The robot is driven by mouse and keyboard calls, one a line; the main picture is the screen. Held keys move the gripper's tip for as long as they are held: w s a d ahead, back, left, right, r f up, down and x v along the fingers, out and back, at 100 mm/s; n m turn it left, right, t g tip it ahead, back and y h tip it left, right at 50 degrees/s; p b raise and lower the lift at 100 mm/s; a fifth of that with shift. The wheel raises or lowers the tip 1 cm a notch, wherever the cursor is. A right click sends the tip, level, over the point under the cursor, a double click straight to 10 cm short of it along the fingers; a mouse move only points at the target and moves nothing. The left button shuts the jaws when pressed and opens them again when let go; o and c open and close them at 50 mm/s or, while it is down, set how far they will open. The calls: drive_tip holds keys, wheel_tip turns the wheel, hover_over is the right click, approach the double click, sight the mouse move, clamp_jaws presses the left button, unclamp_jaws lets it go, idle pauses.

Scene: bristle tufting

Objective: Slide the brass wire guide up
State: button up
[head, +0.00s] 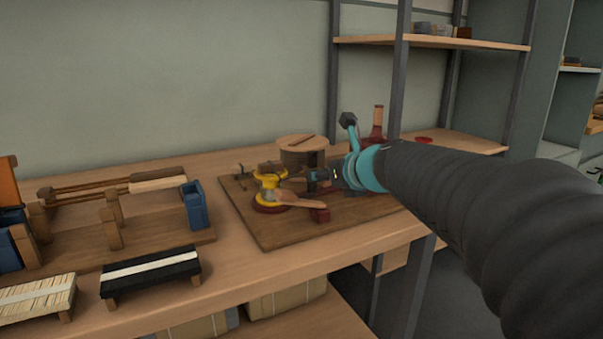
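The brass wire guide seems to be part of the small yellow fitting (268,182) on the wooden board (268,238). The fitting stands upright on a dark red round base (270,206); its parts are too small to tell apart clearly. My gripper (318,178) is just right of the fitting, low over the board, at the end of my arm reaching in from the right. Its fingers are small, dark and partly lost against the things behind. I cannot tell whether they touch the guide or are open.
A round wooden drum (303,147) stands behind my gripper. A pale wooden handle (300,201) lies in front of the fitting. A blue clamp (194,205) and a black brush block (150,272) are to the left. A shelf post (399,70) rises behind my arm.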

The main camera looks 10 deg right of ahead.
drive_tip(key=v, duration=1.1)
drive_tip(key=shift+s+r, duration=0.2)
drive_tip(key=shift+s, duration=0.05)
drive_tip(key=shift+f, duration=0.1)
drive_tip(key=s+a+f+n+g+h, duration=0.1)
drive_tip(key=s+f+n+g+h, duration=0.1)
drive_tip(key=s+f+n, duration=0.8)
drive_tip(key=s+a+f+n+g+h, duration=0.2)
drive_tip(key=s+f+n+g, duration=0.3)
drive_tip(key=n, duration=1.7)
drive_tip(key=s+f, duration=0.5)
drive_tip(key=f, duration=0.2)
drive_tip(key=shift+f, duration=0.1)
